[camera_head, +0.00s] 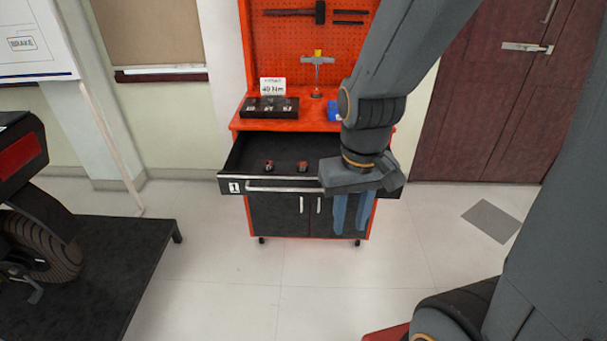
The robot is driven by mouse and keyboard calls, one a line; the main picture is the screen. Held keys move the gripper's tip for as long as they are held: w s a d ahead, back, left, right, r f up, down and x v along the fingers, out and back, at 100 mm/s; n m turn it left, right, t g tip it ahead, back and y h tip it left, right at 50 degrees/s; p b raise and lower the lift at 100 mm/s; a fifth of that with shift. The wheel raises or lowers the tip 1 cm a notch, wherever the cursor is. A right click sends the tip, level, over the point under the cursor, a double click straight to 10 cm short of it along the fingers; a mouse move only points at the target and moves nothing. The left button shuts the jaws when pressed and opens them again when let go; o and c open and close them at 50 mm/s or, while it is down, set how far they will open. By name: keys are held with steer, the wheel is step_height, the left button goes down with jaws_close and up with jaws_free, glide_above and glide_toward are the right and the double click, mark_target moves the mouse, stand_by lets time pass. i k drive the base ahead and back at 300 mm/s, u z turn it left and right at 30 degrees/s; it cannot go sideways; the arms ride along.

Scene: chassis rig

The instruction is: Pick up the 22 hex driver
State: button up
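I cannot read a 22 mark on any tool. Two small dark and reddish pieces, one at the left (269,166) and one at the right (302,168), stand in the open drawer (240,156) of the orange tool cart. A black holder (269,108) with several small metal pieces sits on the cart top. I cannot tell which piece is the 22 hex driver. My gripper (350,228) points down, its two blue fingers apart with nothing visible between them. It appears in front of the drawer's right part and the cabinet door, hiding some of both.
A T-shaped tool (318,61) stands on the cart top, beside a blue item (333,110) partly hidden by my arm. A "40 Nm" sign (272,87) stands behind the holder. A black platform (125,260) with a motorcycle is at left. The floor before the cart is clear.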

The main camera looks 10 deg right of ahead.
mark_target(302, 166)
steer(key=z, duration=0.2)
steer(key=i, duration=0.85)
steer(key=u, duration=0.3)
